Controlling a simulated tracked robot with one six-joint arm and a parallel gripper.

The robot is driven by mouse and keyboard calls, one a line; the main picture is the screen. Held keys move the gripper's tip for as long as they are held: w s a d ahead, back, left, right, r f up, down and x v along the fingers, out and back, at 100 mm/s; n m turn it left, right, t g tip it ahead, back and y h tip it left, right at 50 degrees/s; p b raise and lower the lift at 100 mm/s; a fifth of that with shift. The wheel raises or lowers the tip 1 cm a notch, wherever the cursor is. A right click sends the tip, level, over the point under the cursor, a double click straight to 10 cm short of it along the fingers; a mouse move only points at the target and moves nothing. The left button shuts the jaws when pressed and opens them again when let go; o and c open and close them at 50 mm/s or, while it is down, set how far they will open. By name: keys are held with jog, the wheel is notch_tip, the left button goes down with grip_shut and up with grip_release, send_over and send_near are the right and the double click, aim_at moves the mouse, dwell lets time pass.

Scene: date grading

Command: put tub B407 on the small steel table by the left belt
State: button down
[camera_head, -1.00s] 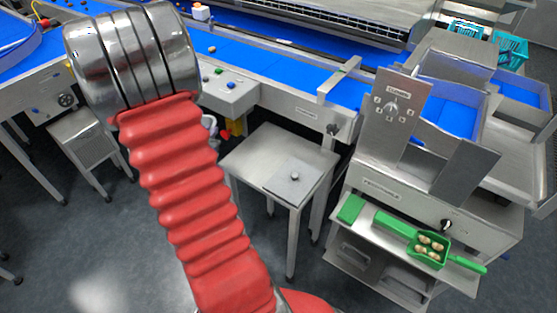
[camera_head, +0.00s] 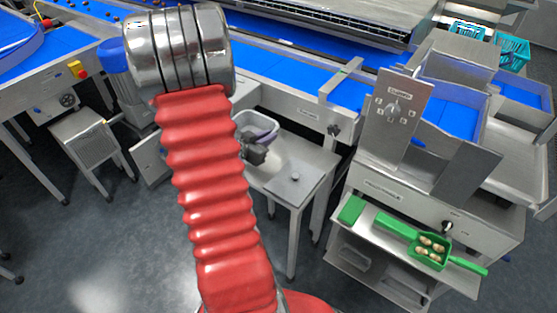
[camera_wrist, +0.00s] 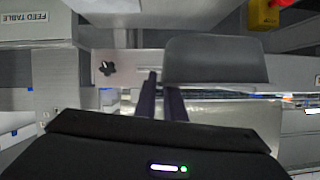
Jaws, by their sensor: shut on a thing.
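A pale grey tub (camera_head: 258,119) shows beside my arm in the head view, over the back left part of the small steel table (camera_head: 268,178). My gripper (camera_head: 260,138) is shut on the tub's rim. In the wrist view the tub is a plain grey shape (camera_wrist: 215,62), with the dark fingertips (camera_wrist: 162,90) at its left edge. No number on the tub is readable. I cannot tell whether its base touches the tabletop. My red arm hides part of the table's left side.
A flat plate with a small knob (camera_head: 295,180) lies on the table's front right. The blue belt (camera_head: 290,72) runs behind. A grey machine (camera_head: 393,115) stands to the right, with a green scoop of dates (camera_head: 430,250) on its lower shelf. Floor at front left is clear.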

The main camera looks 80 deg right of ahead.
jog(key=shift+f, duration=2.8)
jog(key=shift+f, duration=2.1)
jog(key=c, duration=1.8)
grip_release()
jog(key=shift+f, duration=0.1)
jog(key=shift+c, duration=0.2)
jog(key=v, duration=1.2)
jog(key=shift+w, duration=0.15)
